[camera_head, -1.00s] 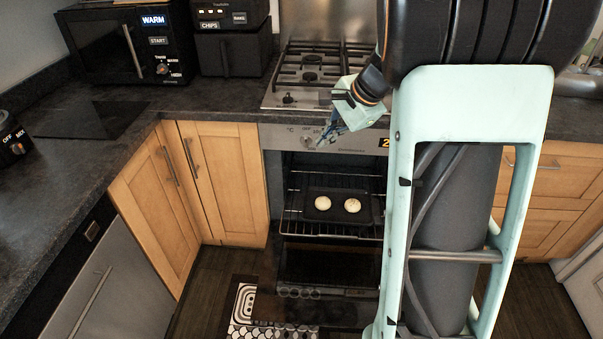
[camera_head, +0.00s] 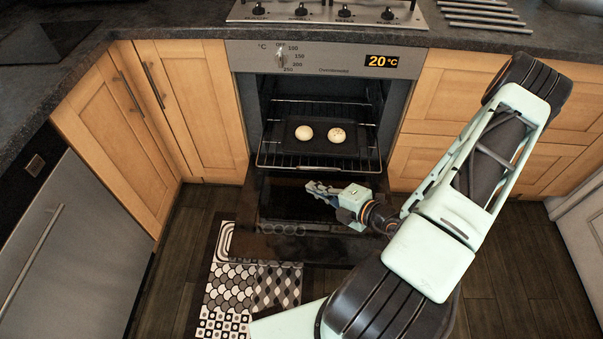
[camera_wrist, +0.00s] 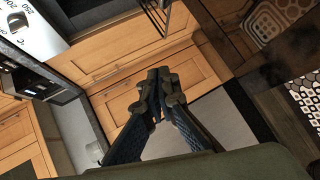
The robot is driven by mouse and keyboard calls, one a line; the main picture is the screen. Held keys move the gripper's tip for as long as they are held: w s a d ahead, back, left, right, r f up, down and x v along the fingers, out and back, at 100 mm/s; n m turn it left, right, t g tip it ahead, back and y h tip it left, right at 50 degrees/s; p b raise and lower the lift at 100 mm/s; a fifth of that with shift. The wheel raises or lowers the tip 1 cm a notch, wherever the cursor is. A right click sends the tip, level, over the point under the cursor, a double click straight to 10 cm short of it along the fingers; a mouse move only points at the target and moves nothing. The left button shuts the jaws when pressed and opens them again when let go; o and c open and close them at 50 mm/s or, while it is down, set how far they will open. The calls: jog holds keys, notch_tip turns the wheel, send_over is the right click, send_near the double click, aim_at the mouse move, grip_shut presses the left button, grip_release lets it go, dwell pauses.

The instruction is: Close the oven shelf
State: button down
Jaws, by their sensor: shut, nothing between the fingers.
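The oven (camera_head: 325,57) stands open in the head view, with its dark door (camera_head: 285,208) folded down. The wire oven shelf (camera_head: 270,160) sits inside, its front edge toward the door opening. How far it sticks out is hard to tell. A dark tray (camera_head: 318,148) on it holds two round pale buns (camera_head: 304,133). My gripper (camera_head: 312,190) is shut and empty, over the lowered door, just below and in front of the shelf in the picture. In the wrist view my fingertips (camera_wrist: 158,76) are together, and a piece of the wire shelf (camera_wrist: 170,18) shows at the top.
Wooden cabinets (camera_head: 172,105) flank the oven on both sides. A hob (camera_head: 325,12) lies above it on the counter. A steel appliance front (camera_head: 75,215) stands at the left. A patterned mat (camera_head: 235,285) lies on the dark floor in front of the door.

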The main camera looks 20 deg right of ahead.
aim_at(306, 117)
jog(key=w+f+m+t+h+b, duration=0.1)
jog(key=w+f+m+b, duration=0.3)
jog(key=w+f, duration=0.3)
jog(key=w+m, duration=0.1)
jog(key=w, duration=0.4)
jog(key=shift+h, duration=0.3)
jog(key=shift+a, duration=0.1)
jog(key=w+d+b, duration=0.1)
jog(key=w+d, duration=0.2)
jog(key=w, duration=0.4)
jog(key=w+d+b, duration=0.2)
jog(key=w+d, duration=0.1)
jog(key=w, duration=0.5)
jog(key=w+d+b, duration=0.2)
jog(key=w+d, duration=0.1)
jog(key=w, duration=0.5)
jog(key=shift+w+d+f, duration=0.15)
jog(key=shift+d, duration=0.1)
jog(key=shift+w+d+b, duration=0.2)
jog(key=shift+w+b, duration=0.1)
jog(key=shift+w, duration=0.15)
jog(key=shift+r, duration=0.2)
